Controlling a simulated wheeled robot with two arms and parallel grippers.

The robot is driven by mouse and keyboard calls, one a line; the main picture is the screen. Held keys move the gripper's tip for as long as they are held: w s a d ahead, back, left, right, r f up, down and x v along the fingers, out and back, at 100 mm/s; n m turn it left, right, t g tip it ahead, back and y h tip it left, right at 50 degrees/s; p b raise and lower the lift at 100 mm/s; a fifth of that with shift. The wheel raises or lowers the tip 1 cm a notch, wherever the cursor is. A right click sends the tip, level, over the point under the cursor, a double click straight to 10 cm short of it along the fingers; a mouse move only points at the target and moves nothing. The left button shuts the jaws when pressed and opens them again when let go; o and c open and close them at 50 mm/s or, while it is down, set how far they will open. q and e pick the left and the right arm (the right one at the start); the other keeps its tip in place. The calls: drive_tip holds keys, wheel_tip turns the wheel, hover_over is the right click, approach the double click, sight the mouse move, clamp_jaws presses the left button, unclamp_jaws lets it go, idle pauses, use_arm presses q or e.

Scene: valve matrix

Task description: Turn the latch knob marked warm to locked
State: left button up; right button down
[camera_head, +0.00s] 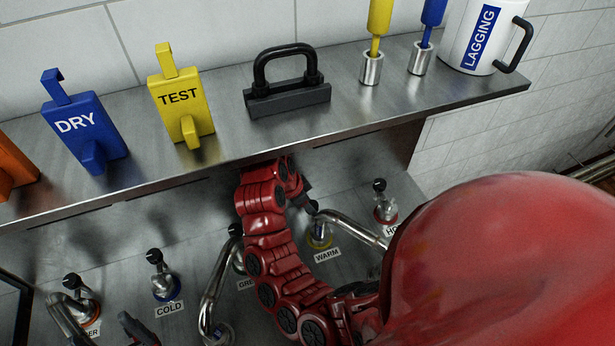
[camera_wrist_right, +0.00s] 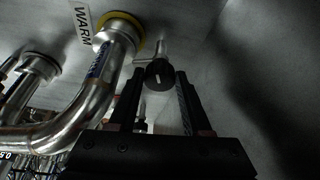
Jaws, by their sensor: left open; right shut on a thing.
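The warm latch knob is a black ball on a short metal stem, beside a steel pipe with a yellow ring and a WARM label (camera_head: 327,254). In the right wrist view the black knob (camera_wrist_right: 159,74) sits between the fingertips of my right gripper (camera_wrist_right: 160,85), which is shut on it. A pale line marks the knob's face. In the head view my red right arm reaches under the shelf to this valve and partly hides it. My left gripper (camera_head: 137,328) is open and low at the lower left edge of the head view, mostly cut off.
A metal shelf (camera_head: 350,112) overhangs the valves, with blue DRY (camera_head: 84,125) and yellow TEST (camera_head: 180,98) tags, a black handle (camera_head: 288,85) and a LAGGING mug (camera_head: 480,35). The COLD valve (camera_head: 163,285) and other pipes stand left of WARM. My red arm fills the lower right.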

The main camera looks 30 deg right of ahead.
drive_tip(key=shift+c, duration=1.7)
unclamp_jaws()
drive_tip(key=v, duration=0.7)
drive_tip(key=shift+r+p, duration=0.3)
drive_tip(key=shift+p, duration=0.05)
